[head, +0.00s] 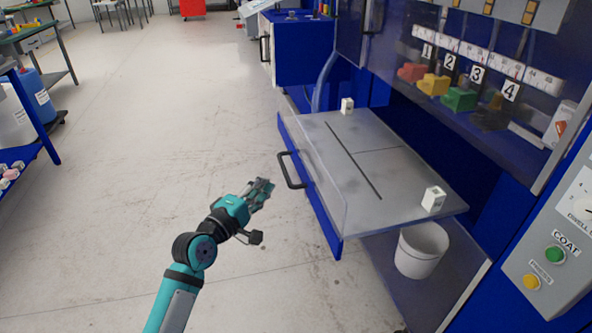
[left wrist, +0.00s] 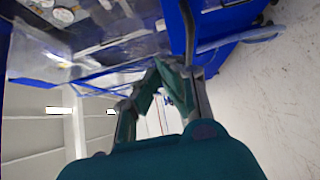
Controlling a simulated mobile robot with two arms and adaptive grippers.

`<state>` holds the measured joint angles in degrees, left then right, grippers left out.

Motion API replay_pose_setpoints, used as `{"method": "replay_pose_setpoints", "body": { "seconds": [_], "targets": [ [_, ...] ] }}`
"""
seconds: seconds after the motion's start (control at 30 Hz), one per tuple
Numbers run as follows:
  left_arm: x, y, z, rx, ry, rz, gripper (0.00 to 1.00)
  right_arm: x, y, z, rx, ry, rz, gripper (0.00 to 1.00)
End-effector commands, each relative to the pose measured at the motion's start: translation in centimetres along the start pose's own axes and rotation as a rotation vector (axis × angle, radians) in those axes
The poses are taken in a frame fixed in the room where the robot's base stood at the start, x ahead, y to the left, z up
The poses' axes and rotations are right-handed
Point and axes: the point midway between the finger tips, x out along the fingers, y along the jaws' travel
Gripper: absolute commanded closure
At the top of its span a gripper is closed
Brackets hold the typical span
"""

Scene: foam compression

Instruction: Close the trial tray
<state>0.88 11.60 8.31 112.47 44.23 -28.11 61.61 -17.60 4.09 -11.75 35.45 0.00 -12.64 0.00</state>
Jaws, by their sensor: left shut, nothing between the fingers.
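The trial tray (head: 385,158) is a grey slab with a dark slot line and a blue front panel. It stands pulled out from the blue machine. Its black handle (head: 291,170) is on the front panel, facing left in the head view. My left gripper (head: 266,190) is shut and empty, a little left of the handle, with a gap between them. In the left wrist view the fingers (left wrist: 172,72) come together below a dark bar that looks like the handle (left wrist: 188,30); contact cannot be told there. My right gripper is not in view.
Small white blocks stand on the tray at its back (head: 347,105) and near right corner (head: 433,199). A white bucket (head: 422,250) is below the tray. A button panel (head: 553,255) is at the right. The floor (head: 165,140) left of the tray is clear.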

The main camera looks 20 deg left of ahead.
Motion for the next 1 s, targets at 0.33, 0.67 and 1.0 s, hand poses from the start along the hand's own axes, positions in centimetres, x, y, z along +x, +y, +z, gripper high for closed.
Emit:
{"method": "replay_pose_setpoints", "body": {
  "seconds": [0.33, 0.67, 1.0],
  "targets": [
    [7.2, 0.1, 0.8, -0.002, -0.003, -0.002, 1.00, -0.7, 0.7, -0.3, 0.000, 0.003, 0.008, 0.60],
    [9.1, -0.1, 2.8, 0.003, 0.000, -0.002, 1.00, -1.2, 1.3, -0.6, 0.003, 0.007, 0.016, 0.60],
    [9.2, -0.1, 2.9, 0.004, 0.000, -0.002, 1.00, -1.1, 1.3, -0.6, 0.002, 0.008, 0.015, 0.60]
  ]
}}
